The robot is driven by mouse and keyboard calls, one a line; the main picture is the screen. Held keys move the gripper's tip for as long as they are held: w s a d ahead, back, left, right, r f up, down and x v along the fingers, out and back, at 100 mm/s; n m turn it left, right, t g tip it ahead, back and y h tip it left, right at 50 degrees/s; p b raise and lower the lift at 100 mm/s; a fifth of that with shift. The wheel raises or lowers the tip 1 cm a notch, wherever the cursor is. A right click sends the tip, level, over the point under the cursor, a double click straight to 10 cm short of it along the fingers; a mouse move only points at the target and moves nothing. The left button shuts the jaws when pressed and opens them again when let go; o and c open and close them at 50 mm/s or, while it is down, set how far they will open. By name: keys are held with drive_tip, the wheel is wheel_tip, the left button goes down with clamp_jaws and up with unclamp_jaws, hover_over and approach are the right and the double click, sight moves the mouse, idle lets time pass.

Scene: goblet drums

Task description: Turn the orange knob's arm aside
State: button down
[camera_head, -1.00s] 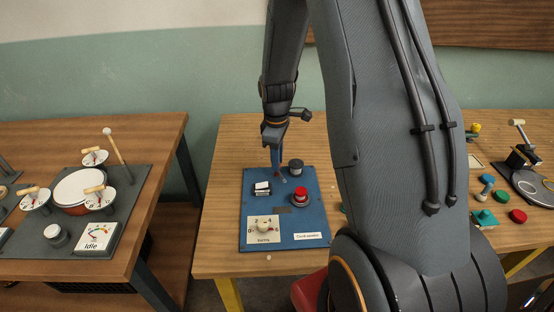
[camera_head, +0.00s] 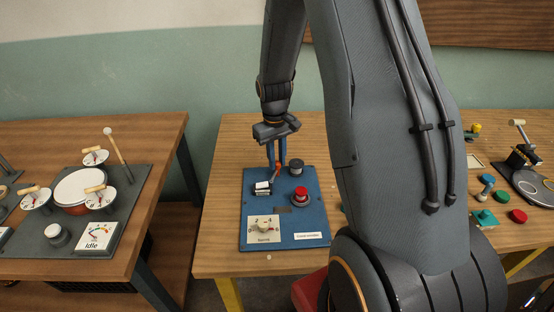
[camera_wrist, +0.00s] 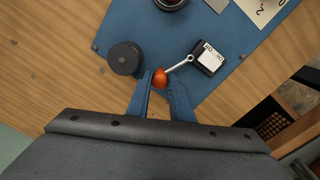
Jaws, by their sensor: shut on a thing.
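The orange knob (camera_wrist: 161,80) sits at the end of a thin metal arm (camera_wrist: 179,65) that runs to a black-sided box with a white top (camera_wrist: 210,58), in the wrist view. My gripper (camera_wrist: 160,85) has its two blue fingers on either side of the orange knob, shut on it. In the head view my gripper (camera_head: 277,165) reaches down to the blue panel (camera_head: 315,215) near its back edge, just behind the box (camera_head: 263,187). The knob is small there, between the fingertips.
A black round knob (camera_head: 296,167) and a red button (camera_head: 300,195) stand on the panel close to my gripper's right. A dial card (camera_head: 263,236) lies at the panel's front left. Tables with other gear stand on both sides.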

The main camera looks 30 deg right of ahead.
drive_tip(key=m, duration=0.3)
drive_tip(key=shift+m, duration=2.1)
drive_tip(key=c, duration=1.6)
unclamp_jaws()
drive_tip(key=shift+o, duration=0.2)
drive_tip(key=shift+r+b, duration=0.15)
drive_tip(key=shift+b, duration=0.15)
drive_tip(key=shift+w+a+r+b, duration=0.1)
drive_tip(key=shift+r+b, duration=0.35)
drive_tip(key=shift+r, duration=1.45)
drive_tip(key=shift+a+r+b, duration=0.1)
drive_tip(key=shift+r+b, duration=0.3)
drive_tip(key=shift+r, duration=1.5)
